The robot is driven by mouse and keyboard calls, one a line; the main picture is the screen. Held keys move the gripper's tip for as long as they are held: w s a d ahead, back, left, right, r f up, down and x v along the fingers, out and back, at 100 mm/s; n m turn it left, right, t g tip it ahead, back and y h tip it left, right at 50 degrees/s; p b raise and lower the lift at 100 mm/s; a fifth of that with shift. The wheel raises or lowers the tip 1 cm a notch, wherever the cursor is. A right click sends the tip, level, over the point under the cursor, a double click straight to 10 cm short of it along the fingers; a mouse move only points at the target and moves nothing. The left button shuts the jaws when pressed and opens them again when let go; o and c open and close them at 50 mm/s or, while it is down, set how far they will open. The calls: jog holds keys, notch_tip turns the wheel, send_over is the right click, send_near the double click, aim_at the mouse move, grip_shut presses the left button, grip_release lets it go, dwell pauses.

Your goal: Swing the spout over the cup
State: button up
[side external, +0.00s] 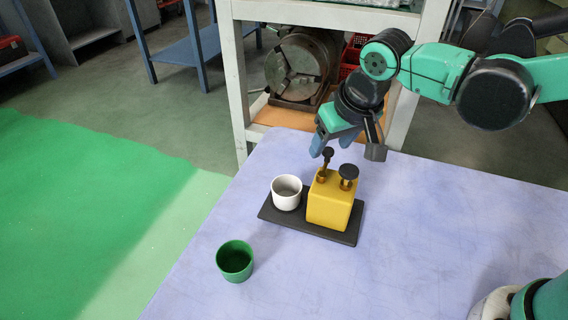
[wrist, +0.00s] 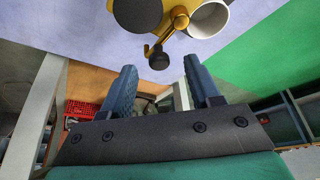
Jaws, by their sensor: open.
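A yellow block (side external: 329,203) stands on a dark base plate (side external: 287,222). On top it carries a thin brass piece with a small black knob (side external: 328,152), which seems to be the spout, and a wider black disc (side external: 348,171) on a brass stem. A white cup (side external: 286,193) stands on the plate, left of the block. My gripper (side external: 323,146) is open and empty, just behind and above the small knob. In the wrist view the knob (wrist: 158,61) shows between the fingertips, with no clear contact; the white cup (wrist: 208,19) is to its upper right.
A green cup (side external: 235,261) stands on the lavender tabletop (side external: 430,235), in front and left of the base plate. The table right of the plate is clear. A white-framed shelf (side external: 238,85) holding a metal chuck (side external: 299,66) and red crates stands behind the table.

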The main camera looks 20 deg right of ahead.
jog(key=shift+w+f, duration=0.15)
jog(key=shift+f, duration=0.2)
grip_shut()
